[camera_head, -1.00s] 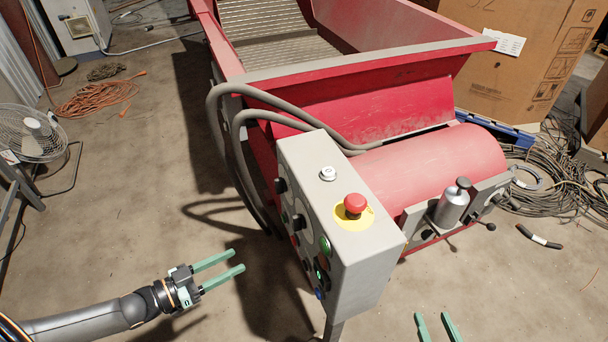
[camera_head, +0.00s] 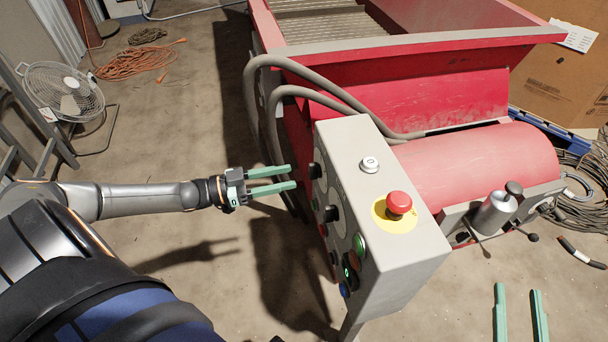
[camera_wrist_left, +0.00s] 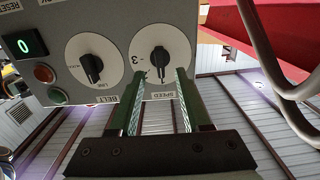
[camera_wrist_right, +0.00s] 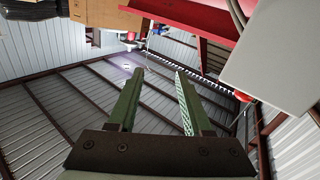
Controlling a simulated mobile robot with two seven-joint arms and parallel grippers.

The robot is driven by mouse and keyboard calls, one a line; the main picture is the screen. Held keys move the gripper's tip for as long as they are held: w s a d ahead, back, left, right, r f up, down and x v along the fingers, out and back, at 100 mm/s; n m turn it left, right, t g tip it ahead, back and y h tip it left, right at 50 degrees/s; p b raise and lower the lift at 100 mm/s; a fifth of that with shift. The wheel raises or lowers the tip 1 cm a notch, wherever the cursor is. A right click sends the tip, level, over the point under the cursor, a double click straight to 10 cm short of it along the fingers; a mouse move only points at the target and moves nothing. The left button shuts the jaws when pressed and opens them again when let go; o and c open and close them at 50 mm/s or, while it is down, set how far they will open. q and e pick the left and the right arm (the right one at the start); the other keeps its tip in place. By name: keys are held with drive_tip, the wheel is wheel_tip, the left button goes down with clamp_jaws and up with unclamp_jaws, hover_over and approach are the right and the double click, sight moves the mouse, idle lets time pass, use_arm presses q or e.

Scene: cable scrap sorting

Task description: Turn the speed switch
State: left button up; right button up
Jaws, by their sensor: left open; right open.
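The speed switch (camera_wrist_left: 160,60) is a black knob on a round white dial above a SPEED label, on the grey control box (camera_head: 390,265). In the head view the speed switch (camera_head: 315,171) is the far knob on the box's left face. My left gripper (camera_head: 292,177) is open in front of it. In the left wrist view the fingertips of my left gripper (camera_wrist_left: 159,75) frame the knob, one on each side; whether they touch it I cannot tell. My right gripper (camera_head: 518,290) is open and empty, low at the right.
A similar BELT knob (camera_wrist_left: 91,67) is beside the speed dial. The box carries a red emergency button (camera_head: 399,203) and a white button (camera_head: 370,164) on top. Thick grey hoses (camera_head: 262,62) arch beside the box. The red machine (camera_head: 440,170) stands behind.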

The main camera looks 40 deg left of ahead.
sight(313, 171)
use_arm(q)
drive_tip(key=x, duration=0.5)
drive_tip(key=shift+w+d+b, duration=0.15)
drive_tip(key=shift+b, duration=0.2)
use_arm(e)
wheel_tip(313, 171, up, 6)
drive_tip(key=n+t+y, duration=0.1)
drive_tip(key=t, duration=0.1)
drive_tip(key=shift+s+a, duration=0.2)
drive_tip(key=shift+s, duration=0.05)
use_arm(q)
clamp_jaws()
